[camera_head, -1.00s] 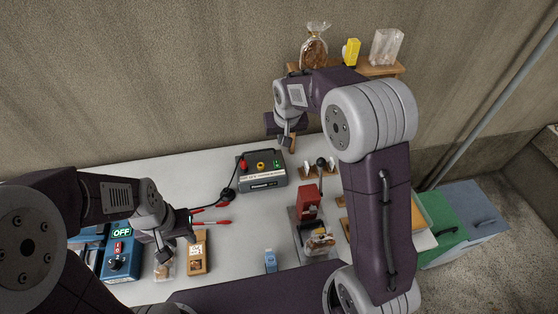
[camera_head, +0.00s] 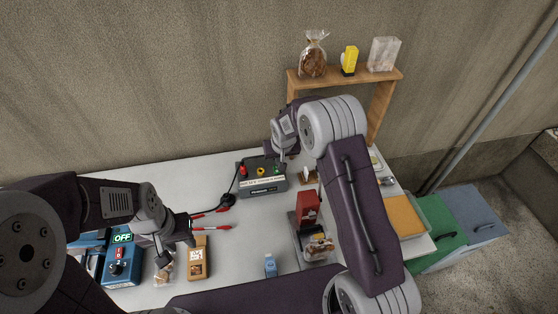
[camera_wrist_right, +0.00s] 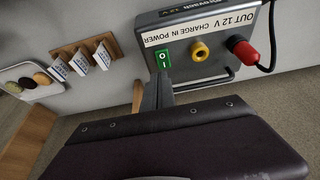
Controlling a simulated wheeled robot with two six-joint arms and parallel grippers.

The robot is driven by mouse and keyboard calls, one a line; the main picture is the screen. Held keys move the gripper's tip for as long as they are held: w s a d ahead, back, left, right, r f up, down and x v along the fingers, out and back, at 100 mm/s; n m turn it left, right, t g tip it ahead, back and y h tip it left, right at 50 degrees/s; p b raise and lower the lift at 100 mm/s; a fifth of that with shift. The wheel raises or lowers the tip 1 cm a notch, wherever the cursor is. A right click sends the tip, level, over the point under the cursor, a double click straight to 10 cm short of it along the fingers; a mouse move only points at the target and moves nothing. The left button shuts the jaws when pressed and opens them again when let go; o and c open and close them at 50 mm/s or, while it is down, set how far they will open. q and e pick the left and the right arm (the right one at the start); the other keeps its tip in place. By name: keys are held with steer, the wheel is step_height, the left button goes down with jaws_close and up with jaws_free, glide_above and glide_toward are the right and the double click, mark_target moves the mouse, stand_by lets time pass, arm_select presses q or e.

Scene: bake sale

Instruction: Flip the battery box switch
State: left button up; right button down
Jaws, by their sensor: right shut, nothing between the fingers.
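In the head view my right gripper (camera_head: 282,168) is at the box's right end. My left gripper (camera_head: 172,250) is low over the table's left side; its jaws are unclear.
A wooden shelf (camera_head: 345,77) with bagged goods stands behind my right arm. A blue device (camera_head: 122,267) with an OFF display, a brown packet (camera_head: 197,259) and a red device (camera_head: 308,209) are on the table. Price cards (camera_wrist_right: 82,62) stand in a wooden holder beside the box.

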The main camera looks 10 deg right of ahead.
steer(key=shift+x, duration=0.85)
steer(key=shift+s+f, duration=0.1)
steer(key=shift+f+b, duration=0.3)
steer(key=shift+b, duration=0.05)
steer(key=shift+s, duration=0.1)
steer(key=shift+s+f, duration=0.1)
steer(key=shift+s, duration=0.65)
